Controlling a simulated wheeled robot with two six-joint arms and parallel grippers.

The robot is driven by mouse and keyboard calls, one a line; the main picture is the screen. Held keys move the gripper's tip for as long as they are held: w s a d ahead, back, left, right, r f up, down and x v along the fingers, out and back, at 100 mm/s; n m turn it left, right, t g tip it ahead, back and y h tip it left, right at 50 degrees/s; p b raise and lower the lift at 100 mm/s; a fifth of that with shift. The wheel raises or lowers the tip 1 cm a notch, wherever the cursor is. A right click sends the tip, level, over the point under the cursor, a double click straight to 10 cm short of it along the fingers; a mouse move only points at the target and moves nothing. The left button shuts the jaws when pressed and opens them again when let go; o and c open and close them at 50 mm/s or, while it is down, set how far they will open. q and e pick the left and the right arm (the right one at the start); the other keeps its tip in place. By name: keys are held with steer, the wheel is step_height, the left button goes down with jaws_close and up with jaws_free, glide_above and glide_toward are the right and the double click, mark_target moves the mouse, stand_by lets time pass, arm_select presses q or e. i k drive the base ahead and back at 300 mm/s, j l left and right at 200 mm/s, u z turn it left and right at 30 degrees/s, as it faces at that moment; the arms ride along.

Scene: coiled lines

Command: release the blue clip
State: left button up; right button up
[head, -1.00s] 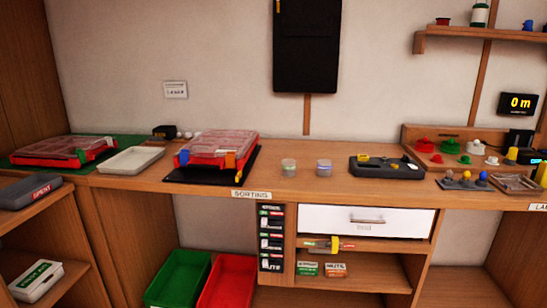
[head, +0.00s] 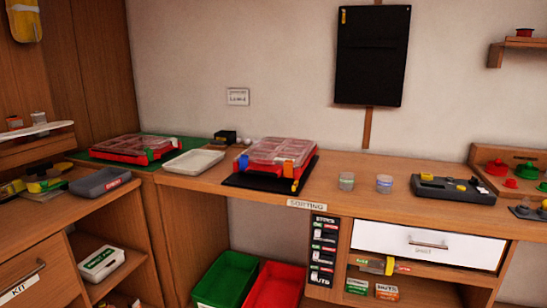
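A red case with a clear lid (head: 272,153) lies on a black mat (head: 250,183) on the bench. On its front side are a blue clip (head: 243,162) at the left and an orange clip (head: 289,168) at the right. A second red case with a clear lid (head: 125,147) lies on a green mat (head: 78,156) farther left. Whether the clips are fastened cannot be told. Neither of my grippers is in view.
A white tray (head: 193,163) lies between the two cases. Two small jars (head: 346,181) and a dark tray (head: 452,188) stand to the right. A grey box (head: 100,182) lies on the left shelf unit. Green (head: 228,279) and red (head: 276,286) bins stand below the bench.

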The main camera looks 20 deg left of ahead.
mark_target(244, 160)
steer(key=i, duration=0.45)
steer(key=i+l+u, duration=0.15)
steer(key=i, duration=0.3)
